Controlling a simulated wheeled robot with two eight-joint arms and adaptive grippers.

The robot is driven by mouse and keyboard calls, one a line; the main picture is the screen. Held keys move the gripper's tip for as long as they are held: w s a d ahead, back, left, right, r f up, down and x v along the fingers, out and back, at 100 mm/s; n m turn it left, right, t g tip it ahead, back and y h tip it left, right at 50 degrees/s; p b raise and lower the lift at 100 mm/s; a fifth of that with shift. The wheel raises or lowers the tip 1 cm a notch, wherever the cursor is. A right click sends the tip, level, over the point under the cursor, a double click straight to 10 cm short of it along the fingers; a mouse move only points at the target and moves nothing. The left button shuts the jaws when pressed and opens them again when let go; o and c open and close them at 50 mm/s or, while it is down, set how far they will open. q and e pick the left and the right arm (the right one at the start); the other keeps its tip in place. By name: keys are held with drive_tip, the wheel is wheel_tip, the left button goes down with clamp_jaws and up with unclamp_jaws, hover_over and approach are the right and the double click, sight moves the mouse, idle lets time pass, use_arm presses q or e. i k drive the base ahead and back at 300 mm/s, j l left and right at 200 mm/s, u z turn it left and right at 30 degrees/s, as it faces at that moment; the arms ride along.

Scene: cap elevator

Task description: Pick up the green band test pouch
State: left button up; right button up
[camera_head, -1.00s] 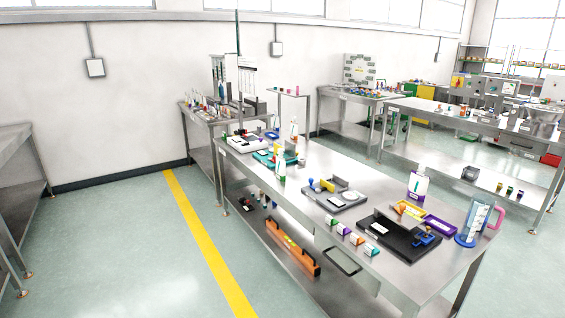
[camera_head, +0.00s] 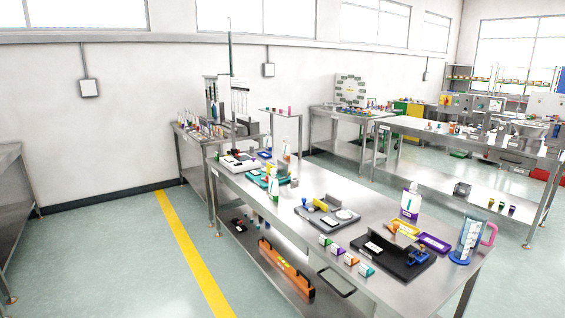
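Several small white packets with coloured bands stand in a row along the front edge of the long steel table (camera_head: 390,206). The leftmost packet (camera_head: 325,240) has a green band and may be the green band test pouch; it is too small to be sure. Beside it are packets with purple (camera_head: 337,249), orange (camera_head: 351,259) and teal (camera_head: 366,270) bands. Neither of my grippers is in view.
A black tray (camera_head: 408,268) lies right of the packets, and a grey plate device (camera_head: 318,220) behind them. A bottle (camera_head: 411,201) and a blue-based clear cylinder (camera_head: 467,240) stand at right. The lower shelf holds an orange level (camera_head: 287,270). Floor at left is clear.

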sight(273, 181)
drive_tip(key=i+j+z, duration=0.15)
drive_tip(key=i, duration=0.4)
drive_tip(key=i+j+z, duration=0.15)
drive_tip(key=i, duration=0.4)
drive_tip(key=i+j+z, duration=0.15)
drive_tip(key=i+j, duration=0.25)
drive_tip(key=i, duration=0.15)
drive_tip(key=i+j+z, duration=0.15)
drive_tip(key=i+j, duration=0.2)
drive_tip(key=i, duration=0.2)
